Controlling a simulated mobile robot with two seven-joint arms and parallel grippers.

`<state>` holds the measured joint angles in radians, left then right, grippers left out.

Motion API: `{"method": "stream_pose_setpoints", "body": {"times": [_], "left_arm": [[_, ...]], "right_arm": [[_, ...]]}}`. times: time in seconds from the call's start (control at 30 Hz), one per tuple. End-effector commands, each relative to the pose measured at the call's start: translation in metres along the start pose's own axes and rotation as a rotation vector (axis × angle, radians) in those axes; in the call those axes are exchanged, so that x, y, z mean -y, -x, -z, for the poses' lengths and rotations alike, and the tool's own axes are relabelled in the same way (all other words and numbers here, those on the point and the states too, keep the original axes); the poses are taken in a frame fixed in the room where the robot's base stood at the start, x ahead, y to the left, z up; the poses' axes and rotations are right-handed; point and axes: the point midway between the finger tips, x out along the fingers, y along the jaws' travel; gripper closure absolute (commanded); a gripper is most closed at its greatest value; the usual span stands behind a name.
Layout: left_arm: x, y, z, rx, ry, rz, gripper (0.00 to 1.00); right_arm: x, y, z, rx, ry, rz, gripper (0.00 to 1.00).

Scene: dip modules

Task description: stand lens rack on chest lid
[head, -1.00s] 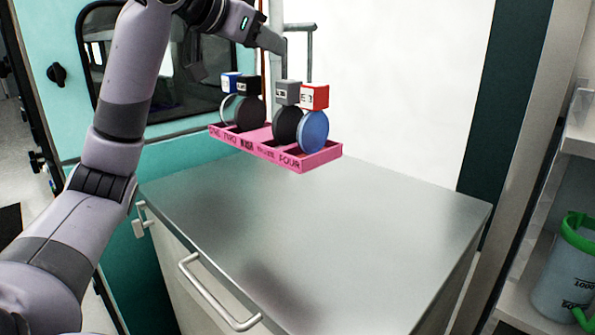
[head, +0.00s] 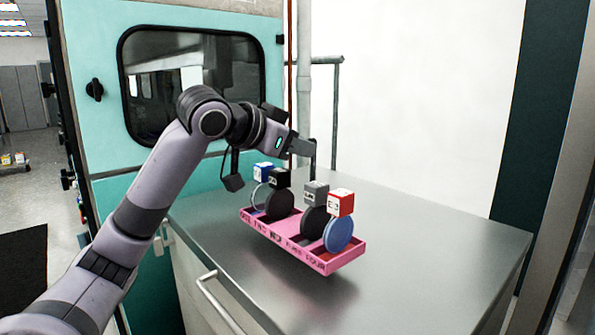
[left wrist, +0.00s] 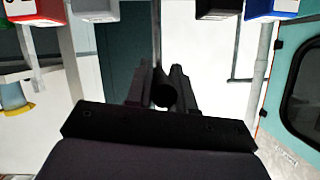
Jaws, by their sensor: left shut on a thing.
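The lens rack (head: 317,260) is a long pink tray with lettering on its front. It holds several upright round lenses topped by blue, black, grey and red cubes. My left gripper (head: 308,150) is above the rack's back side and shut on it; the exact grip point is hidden. The rack hangs low over the chest lid (head: 420,235), a grey metal top, and seems slightly above it, with a shadow below. In the left wrist view the gripper (left wrist: 163,88) points ahead, and the red (left wrist: 33,8) and blue (left wrist: 270,8) cubes show at the top edge. My right gripper is not in view.
A teal cabinet with a dark window (head: 190,75) stands behind my left arm. Vertical pipes (head: 304,80) run beside the lid's back edge. The lid is clear to the right of the rack. A handle (head: 215,300) is on the chest front.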

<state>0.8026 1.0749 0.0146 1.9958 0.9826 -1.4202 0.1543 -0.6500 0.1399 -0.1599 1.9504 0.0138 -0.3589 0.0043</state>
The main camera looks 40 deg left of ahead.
Motion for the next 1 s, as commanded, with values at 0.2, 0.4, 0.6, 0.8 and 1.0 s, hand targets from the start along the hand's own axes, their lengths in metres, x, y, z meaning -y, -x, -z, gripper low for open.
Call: {"method": "stream_pose_setpoints", "body": {"times": [0.2,0.4,0.6,0.8,1.0], "left_arm": [[-0.004,-0.008,-0.020,-0.005,0.000,0.000,1.00],[-0.007,-0.013,-0.033,-0.007,0.000,0.001,1.00],[-0.007,-0.013,-0.032,-0.008,0.000,0.002,1.00],[-0.008,-0.014,-0.035,-0.001,0.000,0.000,0.64],[-0.008,-0.014,-0.035,-0.001,0.000,0.000,0.52]], "right_arm": [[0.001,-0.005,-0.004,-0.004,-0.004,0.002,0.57],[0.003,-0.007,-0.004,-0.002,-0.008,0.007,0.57],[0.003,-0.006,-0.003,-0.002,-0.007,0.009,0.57],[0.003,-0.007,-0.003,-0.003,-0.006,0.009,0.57],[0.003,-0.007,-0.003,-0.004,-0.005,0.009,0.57]]}}
